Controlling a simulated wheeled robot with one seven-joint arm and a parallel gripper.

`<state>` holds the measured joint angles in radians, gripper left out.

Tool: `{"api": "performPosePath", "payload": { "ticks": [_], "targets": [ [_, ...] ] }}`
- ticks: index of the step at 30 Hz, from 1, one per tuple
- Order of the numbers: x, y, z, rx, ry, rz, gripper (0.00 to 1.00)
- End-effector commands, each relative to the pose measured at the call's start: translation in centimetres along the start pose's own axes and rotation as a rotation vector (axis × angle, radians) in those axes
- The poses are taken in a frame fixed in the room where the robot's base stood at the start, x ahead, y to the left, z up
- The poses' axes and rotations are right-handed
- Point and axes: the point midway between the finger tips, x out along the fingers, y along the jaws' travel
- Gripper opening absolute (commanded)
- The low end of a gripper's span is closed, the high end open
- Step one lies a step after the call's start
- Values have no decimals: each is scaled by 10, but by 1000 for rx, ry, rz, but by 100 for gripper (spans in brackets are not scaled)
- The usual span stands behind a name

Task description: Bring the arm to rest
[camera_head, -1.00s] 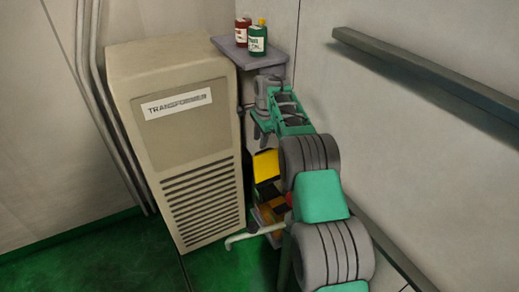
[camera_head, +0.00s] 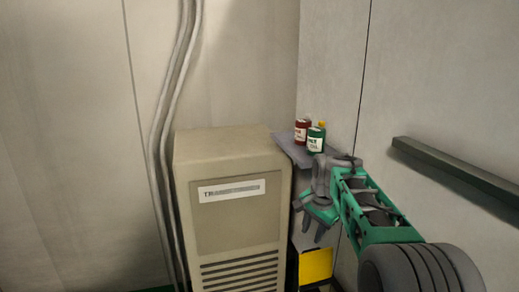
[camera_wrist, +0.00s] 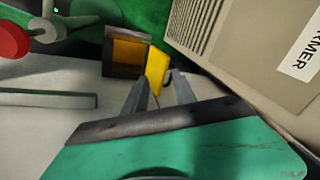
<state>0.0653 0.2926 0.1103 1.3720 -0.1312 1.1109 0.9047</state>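My arm, green and grey, enters the head view from the lower right. My gripper (camera_head: 311,229) hangs with its fingers down, just under the small shelf and in front of the wall to the right of the transformer cabinet. In the wrist view its two grey fingertips (camera_wrist: 160,88) stand apart with nothing held between them. A yellow panel (camera_wrist: 157,70) shows beyond the fingers, and it also shows below my gripper in the head view (camera_head: 315,265).
The beige transformer cabinet (camera_head: 235,228) stands left of my gripper. A grey shelf (camera_head: 290,148) bears a red can (camera_head: 302,130) and a green can (camera_head: 316,140). A dark rail (camera_head: 455,170) runs along the right wall. The wrist view shows a red round part (camera_wrist: 10,40).

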Motion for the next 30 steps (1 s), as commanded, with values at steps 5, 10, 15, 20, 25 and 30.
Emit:
{"api": "performPosePath", "payload": {
  "ticks": [5,10,15,20,25,30],
  "targets": [
    [-46,57,68,-290,37,-18,33],
    [-57,125,134,-572,78,-20,33],
    [-44,181,181,-789,110,-12,33],
    [-35,198,195,-862,119,-6,33],
    [-34,199,195,-863,117,-5,33],
    [-35,199,195,-862,117,-5,33]
  ]
}}
